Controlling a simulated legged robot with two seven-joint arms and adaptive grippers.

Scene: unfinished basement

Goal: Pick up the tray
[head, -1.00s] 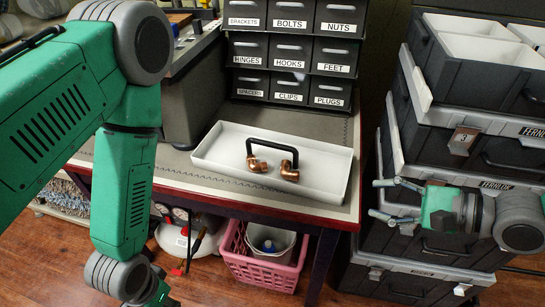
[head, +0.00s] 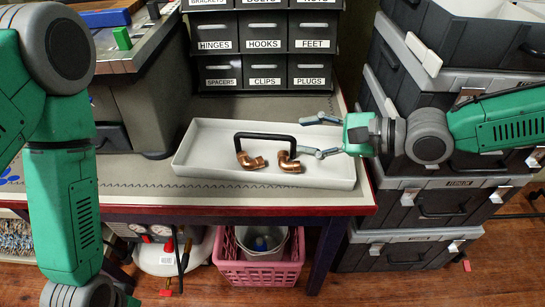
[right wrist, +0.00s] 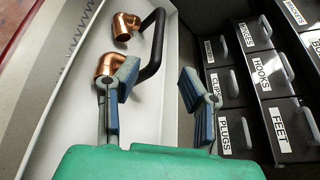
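The white tray (head: 220,176) lies flat on the workbench; it also fills the middle of the right wrist view (right wrist: 68,120). A black bar handle (head: 262,136) spans its middle, with two copper elbows (head: 290,163) in front of it. My right gripper (head: 312,135) reaches in from the right over the tray's right part, fingers spread and empty. In the right wrist view the open fingers (right wrist: 158,75) show one beside a copper elbow (right wrist: 108,68) and the handle (right wrist: 157,45), the other near the tray's far wall. Contact is unclear. My left arm hangs at left; its gripper is out of view.
Labelled drawers (head: 263,75) stand behind the tray. Stacked dark toolboxes (head: 440,205) stand right of the bench, beneath my right arm. A grey machine (head: 135,105) is at the bench's left. A pink basket (head: 256,273) sits below.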

